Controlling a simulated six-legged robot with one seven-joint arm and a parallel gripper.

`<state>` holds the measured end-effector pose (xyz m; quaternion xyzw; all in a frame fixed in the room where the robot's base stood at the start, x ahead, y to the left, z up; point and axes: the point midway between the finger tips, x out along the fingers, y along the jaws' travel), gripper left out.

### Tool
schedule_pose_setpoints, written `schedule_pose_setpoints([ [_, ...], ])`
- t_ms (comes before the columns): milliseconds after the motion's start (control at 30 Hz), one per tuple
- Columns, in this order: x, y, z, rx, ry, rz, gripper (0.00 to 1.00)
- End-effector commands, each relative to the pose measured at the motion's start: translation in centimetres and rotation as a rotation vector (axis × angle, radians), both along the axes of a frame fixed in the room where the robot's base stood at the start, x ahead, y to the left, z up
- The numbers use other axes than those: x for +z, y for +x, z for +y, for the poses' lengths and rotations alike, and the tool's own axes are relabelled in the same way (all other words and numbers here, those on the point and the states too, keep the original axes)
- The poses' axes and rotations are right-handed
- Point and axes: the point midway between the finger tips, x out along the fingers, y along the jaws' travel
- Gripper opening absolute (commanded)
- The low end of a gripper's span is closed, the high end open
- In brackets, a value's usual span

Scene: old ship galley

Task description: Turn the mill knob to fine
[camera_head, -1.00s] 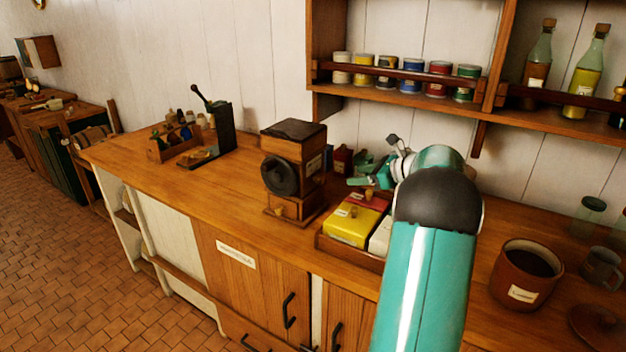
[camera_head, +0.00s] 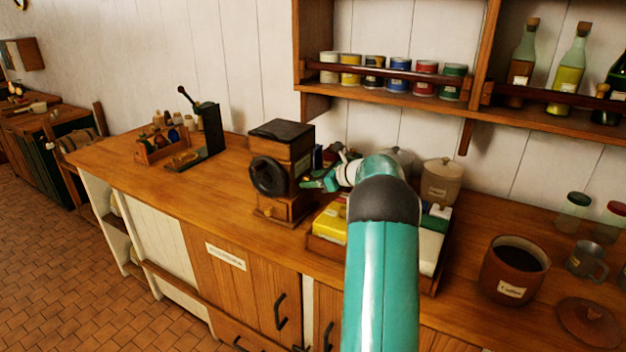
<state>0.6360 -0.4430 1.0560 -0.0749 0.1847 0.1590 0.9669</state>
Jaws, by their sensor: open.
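The mill (camera_head: 281,162) is a wooden box with a dark top and a small drawer below, standing on the counter. Its round black knob (camera_head: 267,176) is on the side facing left and front. My gripper (camera_head: 308,184) is small in the picture, just right of the mill and above the tray of boxes. It is open with nothing seen between its fingers. It is apart from the knob, on the other side of the mill's front edge. My teal arm hides part of the tray. Any fine mark on the knob is too small to read.
A wooden tray (camera_head: 324,250) holds a yellow box (camera_head: 331,222) and others right of the mill. A brown coffee pot (camera_head: 512,270) and lid (camera_head: 588,322) are at right. A shelf with cans (camera_head: 398,75) hangs above.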

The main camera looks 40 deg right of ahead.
Motion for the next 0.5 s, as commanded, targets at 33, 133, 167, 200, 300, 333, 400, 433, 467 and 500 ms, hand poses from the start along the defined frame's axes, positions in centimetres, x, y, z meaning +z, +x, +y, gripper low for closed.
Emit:
schedule_pose_setpoints([
  [33,-0.08,0.19,0.06,0.0,0.0,0.0,0.52],
  [133,-0.13,0.29,0.08,-0.001,0.0,0.0,0.52],
  [167,-0.13,0.28,0.08,-0.001,0.0,0.0,0.52],
  [200,-0.13,0.27,0.08,-0.001,0.0,0.0,0.52],
  [300,-0.12,0.26,0.07,-0.001,-0.001,0.001,0.5],
  [333,-0.12,0.26,0.07,-0.001,-0.001,0.001,0.44],
  [400,-0.11,0.25,0.06,-0.001,-0.001,0.001,0.3],
  [433,-0.12,0.25,0.06,-0.001,-0.001,0.001,0.24],
  [467,-0.12,0.25,0.06,-0.001,-0.001,0.001,0.18],
  [500,-0.12,0.24,0.05,-0.001,-0.001,0.001,0.1],
])
